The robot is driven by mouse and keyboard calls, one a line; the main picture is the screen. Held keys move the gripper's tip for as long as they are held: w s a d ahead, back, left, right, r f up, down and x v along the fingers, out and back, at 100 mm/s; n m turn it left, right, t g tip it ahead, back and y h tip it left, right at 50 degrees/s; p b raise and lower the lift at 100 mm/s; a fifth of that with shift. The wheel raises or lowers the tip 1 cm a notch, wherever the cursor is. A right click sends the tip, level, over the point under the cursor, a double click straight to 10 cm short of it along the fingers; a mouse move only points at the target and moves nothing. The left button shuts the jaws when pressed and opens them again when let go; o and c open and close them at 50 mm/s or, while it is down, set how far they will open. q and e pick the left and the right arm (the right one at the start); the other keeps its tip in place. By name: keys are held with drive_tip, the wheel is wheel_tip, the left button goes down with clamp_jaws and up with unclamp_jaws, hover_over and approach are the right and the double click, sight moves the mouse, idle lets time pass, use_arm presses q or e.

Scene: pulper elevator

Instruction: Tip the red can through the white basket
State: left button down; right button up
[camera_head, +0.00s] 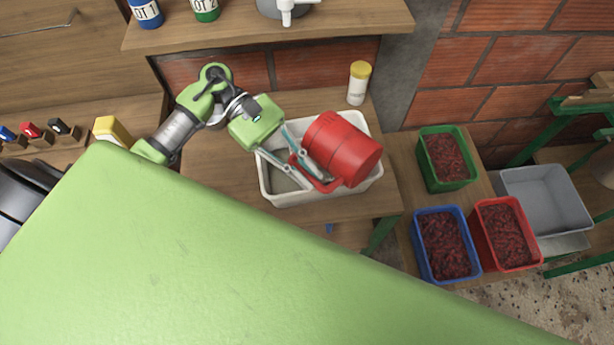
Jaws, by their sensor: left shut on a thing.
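The red can (345,148) is tilted on its side over the white basket (282,199), its body leaning toward the lower right. The basket sits on the wooden table and is partly hidden under the can. My left gripper (318,183) reaches in from the left over the basket and is shut on the red can, at its handle on the lower left side. I cannot tell whether anything is coming out of the can or whether it touches the basket. My right gripper is not in view.
A white jar with a yellow lid (359,83) stands behind the basket. At right are green (424,172), blue (421,250) and red (481,240) bins of dark red berries, and an empty grey bin (545,200). A shelf (235,37) is above. Table left of the basket is clear.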

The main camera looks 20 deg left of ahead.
sight(295, 165)
use_arm(q)
drive_tip(key=shift+w+a+f+h+b, duration=0.25)
drive_tip(key=shift+h+b, duration=0.55)
drive_tip(key=shift+b, duration=1)
drive_tip(key=a+h+b, duration=0.1)
drive_tip(key=b, duration=0.2)
drive_tip(key=r+g+h+b, duration=0.1)
drive_tip(key=h+b, duration=0.1)
drive_tip(key=b, duration=0.1)
drive_tip(key=shift+w+a+r, duration=0.1)
drive_tip(key=shift+w+a, duration=0.05)
drive_tip(key=shift+a, duration=0.25)
drive_tip(key=shift+w+a+r+g+h+b, duration=0.1)
drive_tip(key=shift+a+r+g+h+b, duration=0.25)
drive_tip(key=shift+h+b, duration=0.4)
drive_tip(key=shift+d, duration=0.1)
drive_tip(key=shift+r+y, duration=0.1)
drive_tip(key=shift+y, duration=0.15)
